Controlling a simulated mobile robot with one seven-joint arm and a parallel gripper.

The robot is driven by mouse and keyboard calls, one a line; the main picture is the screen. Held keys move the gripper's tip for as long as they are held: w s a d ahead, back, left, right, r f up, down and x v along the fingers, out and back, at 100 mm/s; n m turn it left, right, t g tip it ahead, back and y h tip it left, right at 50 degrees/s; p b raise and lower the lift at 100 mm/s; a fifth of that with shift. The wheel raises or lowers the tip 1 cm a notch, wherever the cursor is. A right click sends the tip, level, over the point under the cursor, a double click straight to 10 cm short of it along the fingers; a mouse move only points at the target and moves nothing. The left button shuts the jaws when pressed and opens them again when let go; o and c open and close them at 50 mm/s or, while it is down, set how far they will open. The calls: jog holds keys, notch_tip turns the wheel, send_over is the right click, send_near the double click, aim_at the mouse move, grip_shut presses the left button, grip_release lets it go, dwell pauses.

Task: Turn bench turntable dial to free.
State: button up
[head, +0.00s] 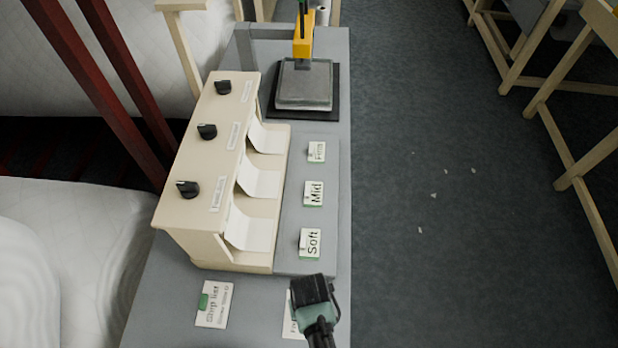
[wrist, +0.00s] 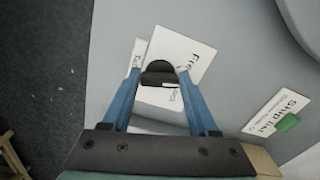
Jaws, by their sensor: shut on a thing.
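In the wrist view the two blue fingers of my gripper (wrist: 160,70) are shut on a black dial (wrist: 158,79), one finger on each side. The dial's pointer direction is hard to read. A white card (wrist: 195,52) beside the dial shows only its first letters, starting with "F". In the head view my gripper (head: 314,292) is over the near end of the grey bench (head: 262,300) and hides the dial. Part of the white card (head: 292,322) shows at its left.
A cream dispenser (head: 195,160) with three black knobs stands left of "Soft", "Mid" and "Firm" cards. A grey press plate (head: 304,84) is at the far end.

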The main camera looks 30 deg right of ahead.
jog(key=n+p, duration=0.1)
jog(key=n, duration=0.3)
jog(key=shift+d+r+n, duration=0.1)
jog(key=shift+d+n, duration=0.05)
jog(key=shift+n, duration=0.25)
dwell(0.4)
jog(key=o, duration=1.4)
notch_tip(320, 180, up, 13)
jog(key=shift+f+b, duration=0.1)
jog(key=shift+b, duration=0.35)
jog(key=shift+w, duration=0.1)
